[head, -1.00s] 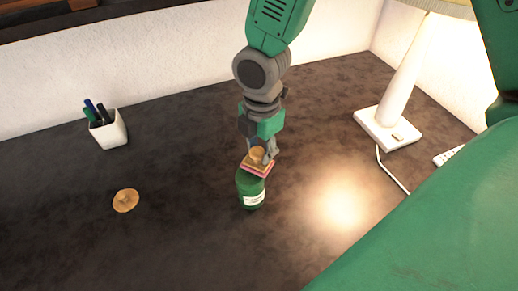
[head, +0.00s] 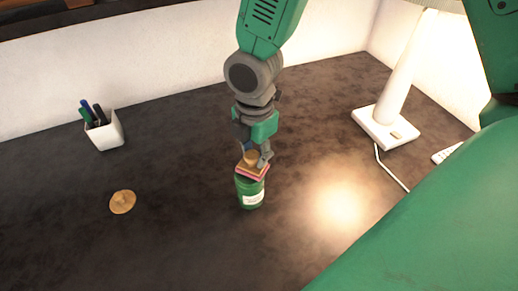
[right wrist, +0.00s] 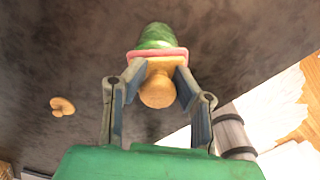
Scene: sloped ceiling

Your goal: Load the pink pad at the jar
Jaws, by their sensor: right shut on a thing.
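The pink pad (head: 252,175) is the underside layer of a tan wooden block with a round knob (head: 250,157). My right gripper (head: 257,160) is shut on this block and holds it pad down. The green jar (head: 249,192), with a white label, stands upright on the table directly under the pad. The pad covers the jar's mouth in the head view; I cannot tell whether they touch. In the right wrist view the fingers flank the wooden knob (right wrist: 157,89), with the pink edge (right wrist: 160,53) and the jar (right wrist: 157,36) beyond. My left gripper is not in view.
A round wooden piece with a small knob (head: 122,202) lies on the dark table (head: 180,240) to the left. A white pen cup (head: 105,131) stands at the back left. A white lamp (head: 385,128) with a cord stands at the right. The table around the jar is clear.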

